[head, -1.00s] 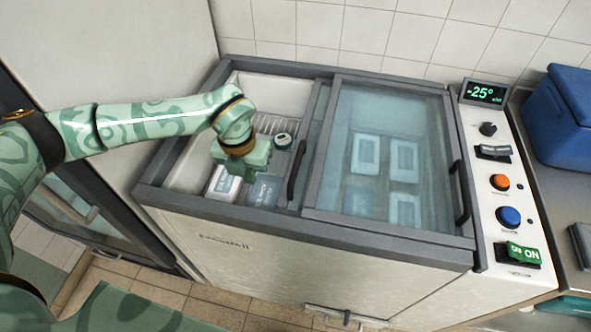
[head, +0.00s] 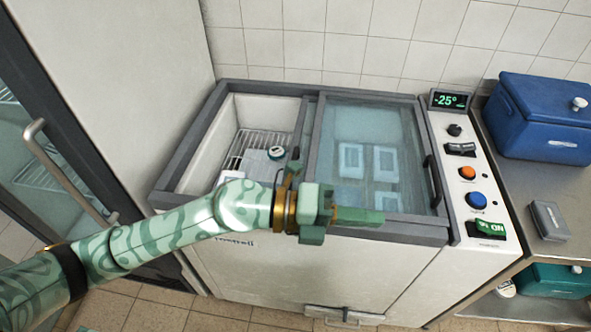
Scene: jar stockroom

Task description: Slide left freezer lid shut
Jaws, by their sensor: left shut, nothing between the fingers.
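The chest freezer (head: 290,262) stands ahead with its left half open. The left lid (head: 306,125) is slid to the right, mostly under the right glass lid (head: 365,105); only its left edge strip shows. Its dark handle (head: 295,153) is partly hidden behind my left gripper. My left gripper (head: 372,217) is shut and empty, pointing right, in front of or over the freezer's front rim. I cannot tell whether it touches the rim. My right gripper is not in view.
A control panel (head: 462,170) runs down the freezer's right side. A blue cooler box (head: 540,115) sits on the steel counter at right. A glass-door cabinet stands at left.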

